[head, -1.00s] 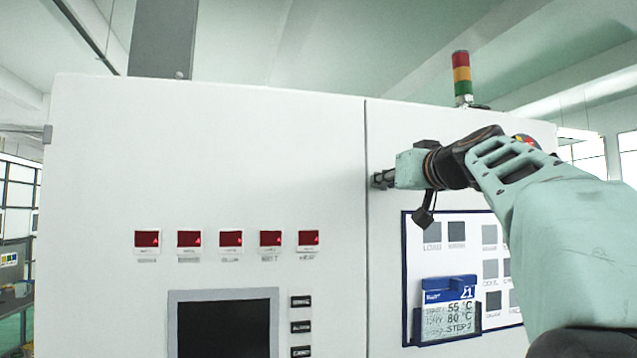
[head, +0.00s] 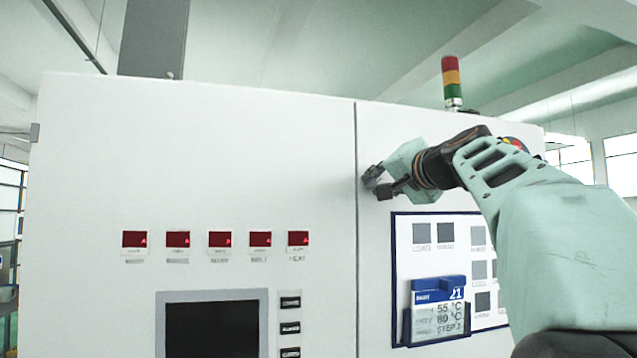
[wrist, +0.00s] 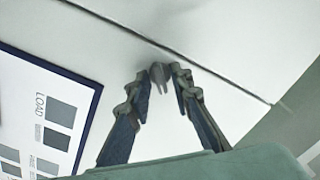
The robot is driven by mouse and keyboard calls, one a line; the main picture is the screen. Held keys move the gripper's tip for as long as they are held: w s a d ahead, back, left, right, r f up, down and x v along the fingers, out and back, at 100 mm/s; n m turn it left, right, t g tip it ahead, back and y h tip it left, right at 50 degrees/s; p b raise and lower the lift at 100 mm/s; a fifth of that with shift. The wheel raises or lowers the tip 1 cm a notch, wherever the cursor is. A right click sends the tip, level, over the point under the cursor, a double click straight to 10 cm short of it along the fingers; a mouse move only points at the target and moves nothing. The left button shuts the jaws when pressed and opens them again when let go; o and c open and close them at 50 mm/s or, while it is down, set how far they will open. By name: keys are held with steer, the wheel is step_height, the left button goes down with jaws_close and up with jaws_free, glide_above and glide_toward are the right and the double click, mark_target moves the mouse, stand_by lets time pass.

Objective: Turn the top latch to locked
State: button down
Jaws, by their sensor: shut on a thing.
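The top latch (wrist: 157,73) is a small grey handle on the white cabinet door, just right of the vertical door seam. In the wrist view it sits between the fingertips of my gripper (wrist: 163,82), which is shut on it. In the head view my gripper (head: 374,180) reaches the latch from the right, close against the door, and its fingers hide most of the latch. The latch's exact angle is hard to read.
The white cabinet (head: 200,170) carries red displays (head: 220,239) and a dark screen (head: 212,328) left of the seam. A blue-framed board (head: 397,260) with a blue and white card holder (head: 440,305) is below my gripper. A signal light (head: 452,80) stands on top.

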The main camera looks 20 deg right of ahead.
mark_target(369, 139)
steer(key=shift+m, duration=1.1)
steer(key=c, duration=2.1)
jaws_free()
steer(key=shift+r, duration=0.1)
steer(key=r, duration=0.6)
steer(key=shift+a, duration=0.25)
steer(key=shift+d+r, duration=0.3)
steer(key=shift+r, duration=1.6)
